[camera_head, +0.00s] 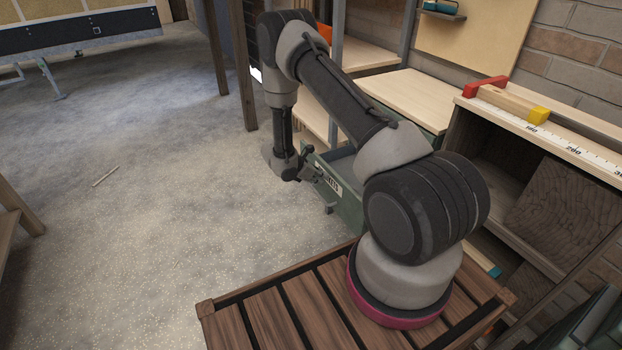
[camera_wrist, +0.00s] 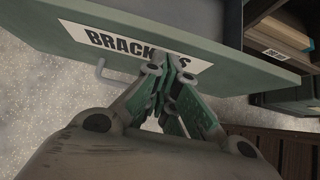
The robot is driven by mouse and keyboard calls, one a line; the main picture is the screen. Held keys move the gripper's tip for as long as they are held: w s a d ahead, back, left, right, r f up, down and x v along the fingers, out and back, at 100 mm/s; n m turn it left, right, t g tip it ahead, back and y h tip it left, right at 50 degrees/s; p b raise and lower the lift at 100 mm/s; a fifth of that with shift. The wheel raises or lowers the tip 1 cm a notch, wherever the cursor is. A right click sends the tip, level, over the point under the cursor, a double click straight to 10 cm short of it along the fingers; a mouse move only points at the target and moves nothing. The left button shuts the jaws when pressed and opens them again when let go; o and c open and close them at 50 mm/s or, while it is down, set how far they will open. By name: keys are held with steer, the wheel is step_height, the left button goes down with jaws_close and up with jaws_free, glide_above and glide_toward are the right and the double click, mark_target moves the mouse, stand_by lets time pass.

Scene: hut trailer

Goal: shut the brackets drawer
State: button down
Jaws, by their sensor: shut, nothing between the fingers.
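The brackets drawer (camera_head: 347,208) is green and stands pulled out from the bench unit, with part of its open inside visible behind the front. Its white label shows in the head view, and in the wrist view the drawer front (camera_wrist: 235,62) carries the letters "BRACK", with the rest partly hidden by my fingers. A grey handle (camera_wrist: 112,76) sticks out below the label, left of my fingers. My gripper (camera_head: 313,171) is shut and empty at the drawer front. In the wrist view its fingertips (camera_wrist: 172,64) overlap the label; I cannot tell whether they touch it.
A wooden shelf unit (camera_head: 541,253) with a ruler-marked top (camera_head: 560,138) stands at the right. A slatted wooden deck (camera_head: 290,315) lies under my arm. A dark post (camera_head: 237,75) rises behind my gripper. The grey floor (camera_head: 150,220) at the left is mostly clear.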

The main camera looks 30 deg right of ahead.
steer(key=shift+d, duration=0.7)
steer(key=shift+d, duration=0.1)
steer(key=d, duration=2.5)
steer(key=shift+w+d, duration=0.4)
steer(key=shift+r, duration=0.15)
steer(key=a+r, duration=0.6)
steer(key=a, duration=0.5)
steer(key=shift+s+a+r, duration=0.15)
steer(key=shift+a+r, duration=0.1)
steer(key=shift+r, duration=0.15)
